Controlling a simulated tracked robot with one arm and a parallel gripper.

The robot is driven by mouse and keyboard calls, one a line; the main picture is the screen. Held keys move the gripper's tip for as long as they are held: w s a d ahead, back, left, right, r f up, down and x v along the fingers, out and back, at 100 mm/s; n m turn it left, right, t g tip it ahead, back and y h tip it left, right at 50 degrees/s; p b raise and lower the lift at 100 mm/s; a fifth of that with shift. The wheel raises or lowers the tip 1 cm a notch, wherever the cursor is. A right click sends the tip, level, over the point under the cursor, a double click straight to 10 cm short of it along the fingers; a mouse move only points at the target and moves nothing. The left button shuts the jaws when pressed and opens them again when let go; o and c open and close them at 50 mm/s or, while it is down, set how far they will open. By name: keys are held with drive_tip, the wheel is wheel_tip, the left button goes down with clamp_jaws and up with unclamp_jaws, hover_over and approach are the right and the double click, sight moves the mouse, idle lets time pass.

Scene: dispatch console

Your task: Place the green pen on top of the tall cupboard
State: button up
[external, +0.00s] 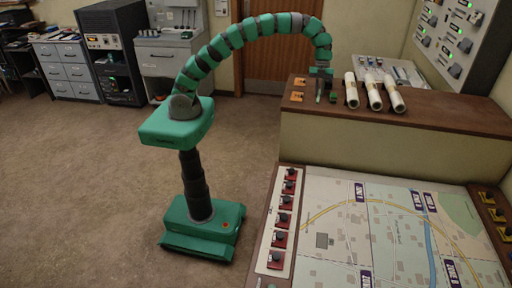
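My gripper (320,90) points down at the left part of a raised brown wooden top (440,114), behind the map console. A thin green upright shape (319,96) shows at its fingertips; it may be the green pen, but it is too small to tell it from a finger. I cannot tell whether the fingers are open or shut. A small dark green item (333,97) is just right of the gripper. No piece is clearly marked as the tall cupboard; a tall black rack (112,50) and a pale cabinet (165,62) stand at the back left.
Several white rolled tubes (374,94) lie right of my gripper on the wooden top. Orange items (298,96) lie to its left. The map console (350,235) with red-based knobs is in front. Grey drawers (68,72) stand far left. The floor (80,190) at left is clear.

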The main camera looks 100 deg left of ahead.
sight(319, 92)
drive_tip(key=shift+s+d+f+g, duration=0.15)
drive_tip(key=shift+s+f, duration=0.1)
drive_tip(key=shift+f, duration=0.3)
drive_tip(key=shift+s+a+f+g, duration=0.15)
drive_tip(key=shift+s+f, duration=0.1)
drive_tip(key=shift+f, duration=0.3)
drive_tip(key=shift+d+r+p, duration=0.1)
drive_tip(key=shift+p, duration=0.3)
drive_tip(key=shift+r+p, duration=0.4)
drive_tip(key=shift+p, duration=0.35)
drive_tip(key=shift+o, duration=0.3)
drive_tip(key=shift+w+r+b, duration=0.15)
drive_tip(key=shift+r+b, duration=0.1)
drive_tip(key=shift+b, duration=0.2)
drive_tip(key=v, duration=0.2)
drive_tip(key=b+v, duration=0.1)
drive_tip(key=v, duration=0.3)
drive_tip(key=shift+w+r, duration=0.2)
drive_tip(key=shift+w, duration=0.1)
drive_tip(key=p+v, duration=0.4)
drive_tip(key=v, duration=0.2)
drive_tip(key=shift+s+r+p, duration=0.15)
drive_tip(key=shift+r+p, duration=0.05)
drive_tip(key=shift+p, duration=0.15)
drive_tip(key=shift+r, duration=0.1)
